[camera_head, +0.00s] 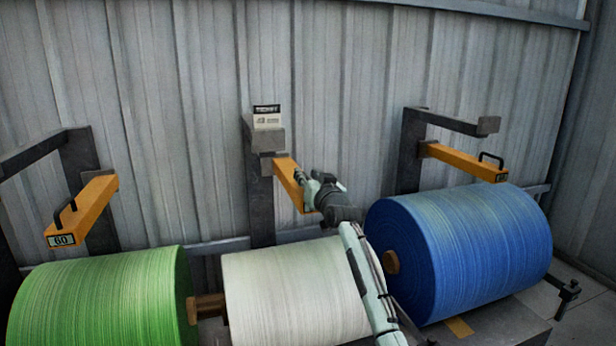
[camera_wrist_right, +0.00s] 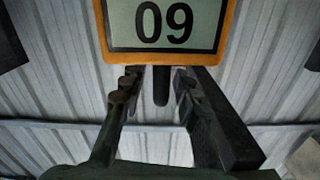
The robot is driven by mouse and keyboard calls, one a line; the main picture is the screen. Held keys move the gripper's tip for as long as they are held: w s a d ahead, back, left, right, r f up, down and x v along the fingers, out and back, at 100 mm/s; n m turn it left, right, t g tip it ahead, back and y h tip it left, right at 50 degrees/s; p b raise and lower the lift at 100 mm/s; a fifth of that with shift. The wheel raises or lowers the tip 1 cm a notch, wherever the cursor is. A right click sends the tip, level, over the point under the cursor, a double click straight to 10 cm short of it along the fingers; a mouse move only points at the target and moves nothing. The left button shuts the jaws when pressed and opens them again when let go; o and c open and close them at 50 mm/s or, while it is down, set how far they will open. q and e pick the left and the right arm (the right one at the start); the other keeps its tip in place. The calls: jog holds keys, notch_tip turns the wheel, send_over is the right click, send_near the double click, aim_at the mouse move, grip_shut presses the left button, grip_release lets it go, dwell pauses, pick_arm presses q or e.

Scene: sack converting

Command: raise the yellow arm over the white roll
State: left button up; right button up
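The white roll (camera_head: 290,295) lies on its side in the middle of the head view, between the green and blue rolls. Its yellow arm (camera_head: 287,176) reaches out from a dark post above the roll, its front end partly hidden by my right gripper (camera_head: 303,180). In the right wrist view, the arm's end plate (camera_wrist_right: 180,55) reads "09", with a dark handle (camera_wrist_right: 161,88) below it. My right gripper's fingers (camera_wrist_right: 157,85) stand either side of this handle, with visible gaps; they are open. My left gripper is not in view.
A green roll (camera_head: 100,300) with yellow arm "60" (camera_head: 85,212) is at left. A blue roll (camera_head: 465,250) with another yellow arm (camera_head: 465,162) is at right. A small sign (camera_head: 267,117) tops the middle post (camera_head: 261,200). A corrugated wall (camera_head: 330,80) stands behind.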

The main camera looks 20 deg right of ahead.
jog(key=shift+s, duration=0.1)
jog(key=s, duration=1.1)
jog(key=shift+s+d, duration=0.2)
jog(key=shift+s, duration=0.2)
jog(key=s+f+n+g, duration=0.15)
jog(key=s+f, duration=0.35)
jog(key=f, duration=0.5)
jog(key=s+f+g, duration=0.3)
jog(key=s+f, duration=0.2)
jog(key=f, duration=0.5)
jog(key=s+f+g, duration=0.3)
jog(key=s+f, duration=0.2)
jog(key=f, duration=0.5)
jog(key=s+d+f+g, duration=0.1)
jog(key=s+f+g, duration=0.1)
jog(key=s+f, duration=0.4)
jog(key=s+d+f+n+g+h, duration=0.1)
jog(key=s+f+g, duration=0.2)
jog(key=s+f, duration=0.4)
jog(key=s+d+f+n+g, duration=0.1)
jog(key=s+f, duration=0.5)
jog(key=s, duration=0.9)
jog(key=shift+s+d+f+g+h, duration=0.2)
jog(key=shift+s+d+g+h, duration=0.15)
jog(key=shift+g, duration=0.4)
